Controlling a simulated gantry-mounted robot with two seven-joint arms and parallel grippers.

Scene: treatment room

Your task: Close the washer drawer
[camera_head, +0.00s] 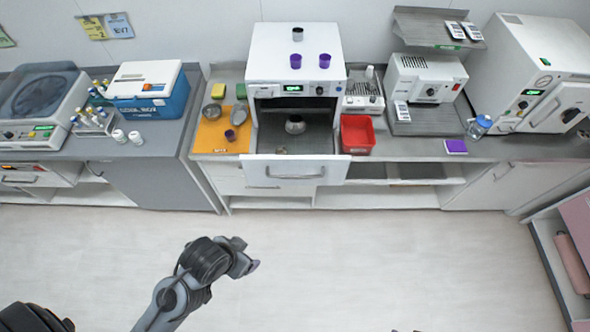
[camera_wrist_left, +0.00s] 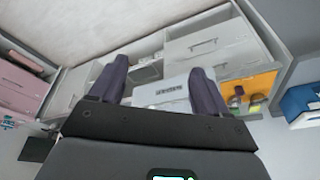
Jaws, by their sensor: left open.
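The white washer (camera_head: 270,62) stands on the middle counter with a lit green display. Its drawer (camera_head: 264,171) is pulled out toward me, with a grey tray behind the white front and a handle on that front. A round metal pot (camera_head: 295,125) sits inside. My left gripper (camera_head: 247,262) is above the floor, in front of and left of the drawer, well apart from it. In the left wrist view its two dark fingers (camera_wrist_left: 161,88) are spread and empty. A white panel with a dark label (camera_wrist_left: 165,93) shows between them, possibly the drawer front.
Purple cups (camera_head: 297,62) and a metal cup stand on the washer. The floor before the counter is clear.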

